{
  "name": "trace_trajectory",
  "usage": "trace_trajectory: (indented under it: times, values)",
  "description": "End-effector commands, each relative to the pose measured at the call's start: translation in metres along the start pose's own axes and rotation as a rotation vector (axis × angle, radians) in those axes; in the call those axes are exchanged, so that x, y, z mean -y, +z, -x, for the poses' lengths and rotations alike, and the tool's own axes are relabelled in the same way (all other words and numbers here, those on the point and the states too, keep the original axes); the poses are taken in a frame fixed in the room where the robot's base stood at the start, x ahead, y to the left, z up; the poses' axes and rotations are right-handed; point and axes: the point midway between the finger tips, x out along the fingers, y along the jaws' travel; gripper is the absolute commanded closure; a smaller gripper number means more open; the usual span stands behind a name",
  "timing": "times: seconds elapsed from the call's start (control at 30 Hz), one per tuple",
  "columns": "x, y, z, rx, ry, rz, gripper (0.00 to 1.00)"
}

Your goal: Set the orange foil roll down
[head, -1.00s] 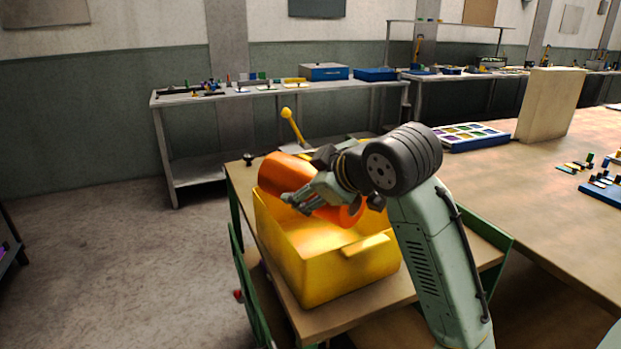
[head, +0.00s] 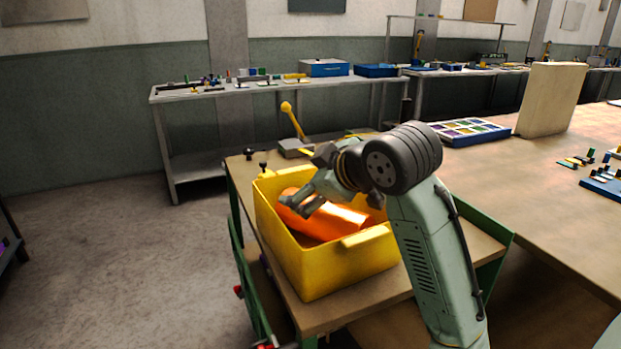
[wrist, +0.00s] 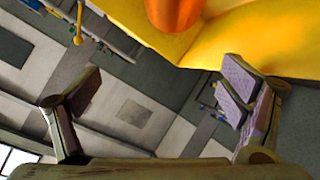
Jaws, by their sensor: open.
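The orange foil roll (head: 333,222) lies tilted inside the yellow bin (head: 343,277), with its left end higher near the left wall. My gripper (head: 300,208) is over the bin, just above the roll, with its fingers spread and nothing between them. In the wrist view my gripper (wrist: 160,95) is wide open. One end of the orange roll (wrist: 174,10) shows at the top edge there, beyond the fingertips, against the yellow bin (wrist: 245,40). My wrist hides part of the roll and the bin's far right side in the head view.
The bin stands on a small wooden-topped table (head: 330,318) with green sides. A yellow-knobbed lever (head: 292,118) rises behind it. A larger workbench (head: 555,190) with a blue tray (head: 475,132) and an upright board (head: 550,100) is at right.

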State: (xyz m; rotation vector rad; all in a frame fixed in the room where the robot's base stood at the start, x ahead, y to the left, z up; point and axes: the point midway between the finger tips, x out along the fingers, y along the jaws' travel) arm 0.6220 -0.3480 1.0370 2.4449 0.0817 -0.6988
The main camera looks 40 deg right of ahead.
Motion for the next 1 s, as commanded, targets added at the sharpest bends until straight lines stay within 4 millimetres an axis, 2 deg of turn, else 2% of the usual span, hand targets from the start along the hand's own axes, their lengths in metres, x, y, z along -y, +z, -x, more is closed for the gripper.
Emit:
trace_trajectory:
  times: [0.33,0.47,0.5,0.8,1.0]
  values:
    - [-0.001,-0.002,0.001,0.001,0.000,0.000,0.07]
    - [-0.009,-0.012,0.009,0.002,0.000,0.001,0.07]
    - [-0.007,-0.008,0.013,0.000,0.001,0.001,0.07]
    - [-0.006,-0.008,0.080,0.000,0.003,0.001,0.07]
    - [-0.007,-0.008,0.113,0.000,0.002,0.000,0.07]
